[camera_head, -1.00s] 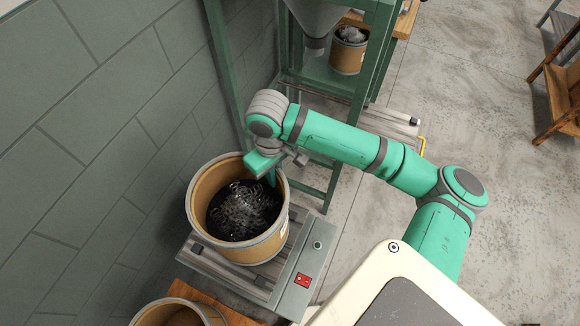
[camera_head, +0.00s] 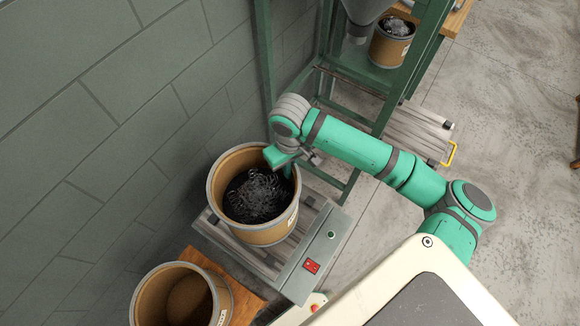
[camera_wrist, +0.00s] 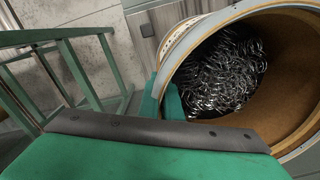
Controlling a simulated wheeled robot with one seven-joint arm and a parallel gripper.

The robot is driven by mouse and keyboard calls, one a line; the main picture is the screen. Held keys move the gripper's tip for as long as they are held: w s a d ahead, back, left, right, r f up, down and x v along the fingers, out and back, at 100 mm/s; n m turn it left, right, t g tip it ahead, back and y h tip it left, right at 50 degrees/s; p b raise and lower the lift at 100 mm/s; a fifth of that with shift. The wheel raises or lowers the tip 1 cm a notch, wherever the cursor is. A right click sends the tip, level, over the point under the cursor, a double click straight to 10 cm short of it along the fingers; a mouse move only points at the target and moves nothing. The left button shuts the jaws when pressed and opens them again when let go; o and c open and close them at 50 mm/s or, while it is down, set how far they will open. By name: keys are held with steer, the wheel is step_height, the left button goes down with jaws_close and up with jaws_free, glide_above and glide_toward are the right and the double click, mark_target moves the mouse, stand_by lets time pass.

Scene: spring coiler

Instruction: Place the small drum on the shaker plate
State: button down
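The small drum (camera_head: 268,233), brown with a pale metal rim and filled with dark metal springs, stands upright on the shaker plate (camera_head: 318,222). That plate is a grey slatted platform whose side panel carries a red switch. My gripper (camera_head: 288,165) is at the drum's right rim in the head view. In the wrist view the drum (camera_wrist: 172,52) fills the right side, and the green fingers of my gripper (camera_wrist: 164,100) lie close together on either side of its wall. They look shut on the rim; the fingertips are partly hidden. The drum's base is hidden in the wrist view.
A seemingly empty drum (camera_head: 150,296) stands on a wooden pallet (camera_head: 243,300) at the lower left. A green frame (camera_head: 345,70) with a grey hopper (camera_head: 362,12) stands behind, near another spring-filled drum (camera_head: 388,48). The grey wall (camera_head: 110,130) is close on the left.

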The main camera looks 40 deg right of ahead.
steer(key=c, duration=2.4)
jaws_free()
steer(key=shift+f, duration=0.1)
steer(key=o, duration=0.4)
step_height(320, 180, up, 12)
steer(key=shift+r, duration=0.15)
